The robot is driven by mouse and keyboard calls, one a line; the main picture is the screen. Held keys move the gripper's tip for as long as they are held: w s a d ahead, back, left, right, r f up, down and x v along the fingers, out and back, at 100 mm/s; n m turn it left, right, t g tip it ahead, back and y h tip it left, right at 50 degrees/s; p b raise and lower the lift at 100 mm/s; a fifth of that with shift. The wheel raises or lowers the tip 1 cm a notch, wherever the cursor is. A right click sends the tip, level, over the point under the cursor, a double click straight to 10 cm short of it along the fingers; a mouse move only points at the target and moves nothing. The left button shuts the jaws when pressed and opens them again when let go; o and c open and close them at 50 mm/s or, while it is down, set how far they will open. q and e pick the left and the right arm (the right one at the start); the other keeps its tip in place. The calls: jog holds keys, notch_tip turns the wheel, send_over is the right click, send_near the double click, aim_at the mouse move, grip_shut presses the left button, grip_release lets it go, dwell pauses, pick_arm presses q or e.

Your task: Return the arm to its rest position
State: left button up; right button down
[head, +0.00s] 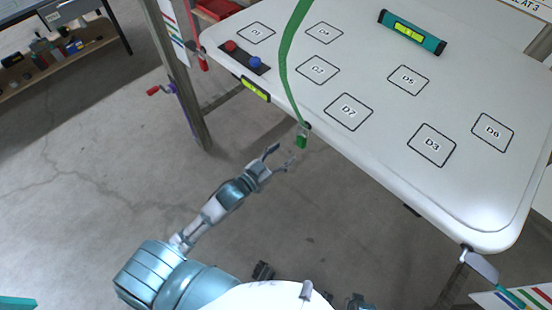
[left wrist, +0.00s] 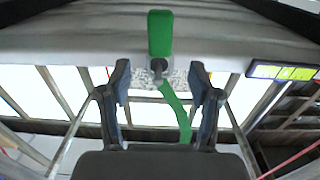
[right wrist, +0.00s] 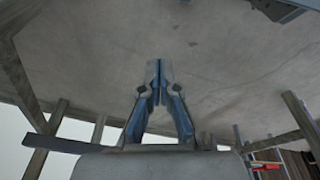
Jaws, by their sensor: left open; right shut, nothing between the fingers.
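My left gripper (head: 281,160) is open and empty below the front edge of the white table in the head view. A green strap (head: 284,70) runs over the table and ends in a green tab (head: 301,141) hanging at the edge, just beyond the fingertips. In the left wrist view the green tab (left wrist: 160,34) lies ahead of the open left gripper (left wrist: 160,80), apart from the fingers. My right gripper (right wrist: 159,75) is shut and empty in the right wrist view, over bare floor. In the head view the right gripper cannot be made out.
The white table (head: 380,115) carries marked squares, a teal spirit level (head: 411,32), and red and blue knobs (head: 243,55). A post (head: 180,75) with a red crank stands at left. Concrete floor is clear around the left arm.

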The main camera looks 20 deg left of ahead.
pick_arm(q)
jog(key=s+a+f+n+g+y+p, duration=0.1)
jog(key=s+a+f+g+y, duration=0.15)
jog(key=f, duration=0.55)
jog(key=s+a+f+g+y, duration=0.1)
jog(key=s+f+g, duration=0.15)
jog(key=f, duration=0.65)
jog(key=s+a+f+n+g+y+p, duration=0.1)
jog(key=s+f+g, duration=0.15)
jog(key=f, duration=0.55)
jog(key=s+d+f+g+y+p, duration=0.1)
jog(key=s+d+f+g, duration=0.2)
jog(key=s+f, duration=1.6)
jog(key=s+g, duration=0.4)
jog(key=shift+s+d+f+g+y, duration=0.15)
jog(key=shift+s+f+g+y, duration=0.05)
jog(key=shift+f+g+y, duration=0.15)
pick_arm(e)
jog(key=s+f, duration=0.4)
jog(key=f, duration=0.4)
jog(key=shift+d+f, duration=0.3)
pick_arm(q)
jog(key=shift+w, duration=0.1)
